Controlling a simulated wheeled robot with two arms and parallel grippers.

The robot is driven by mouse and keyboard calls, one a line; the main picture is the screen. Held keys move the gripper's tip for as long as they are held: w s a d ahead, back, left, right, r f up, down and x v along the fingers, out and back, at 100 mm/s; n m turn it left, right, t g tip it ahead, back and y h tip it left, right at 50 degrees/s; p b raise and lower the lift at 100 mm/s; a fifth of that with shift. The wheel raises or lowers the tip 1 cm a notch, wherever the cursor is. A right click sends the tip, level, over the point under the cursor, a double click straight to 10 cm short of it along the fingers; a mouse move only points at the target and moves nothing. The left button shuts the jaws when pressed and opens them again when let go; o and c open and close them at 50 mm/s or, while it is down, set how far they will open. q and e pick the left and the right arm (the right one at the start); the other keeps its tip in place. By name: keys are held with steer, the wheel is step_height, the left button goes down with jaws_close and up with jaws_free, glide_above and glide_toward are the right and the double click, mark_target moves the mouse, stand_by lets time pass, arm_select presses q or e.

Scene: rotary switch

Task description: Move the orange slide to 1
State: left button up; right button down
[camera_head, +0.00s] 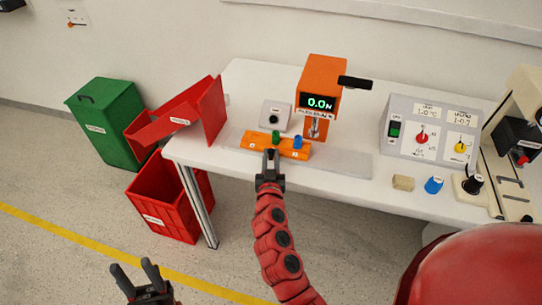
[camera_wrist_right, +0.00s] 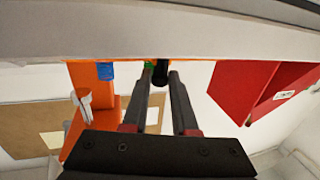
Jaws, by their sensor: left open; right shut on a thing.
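The orange slide unit (camera_head: 289,152) lies on the white table, with a green knob (camera_head: 276,136) and a blue knob (camera_head: 298,142) on top and small white marks too small to read. My right gripper (camera_head: 271,155) is at its front edge, below the green knob. In the right wrist view, the fingertips (camera_wrist_right: 160,80) are close around a black peg (camera_wrist_right: 160,69) at the slide, with the green knob partly hidden behind it. The blue knob (camera_wrist_right: 105,70) shows to the left there. My left gripper (camera_head: 136,272) is open and empty, low over the floor, away from the table.
An orange device (camera_head: 321,75) with a lit display stands behind the slide. A grey box with a black knob (camera_head: 275,115) is behind it. A red bin (camera_head: 210,110) stands left; a control panel (camera_head: 430,125) stands right. The front table edge (camera_head: 345,180) is near my arm.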

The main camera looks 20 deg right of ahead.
steer(key=s+d, duration=0.1)
steer(key=d, duration=0.1)
steer(key=s+d, duration=0.1)
steer(key=shift+s+d, duration=0.3)
steer(key=shift+d, duration=0.05)
steer(key=c, duration=0.7)
jaws_free()
steer(key=shift+a, duration=0.1)
steer(key=shift+s+a+f, duration=0.15)
steer(key=shift+s, duration=0.2)
steer(key=shift+b+v, duration=1.35)
steer(key=shift+v, duration=6.9)
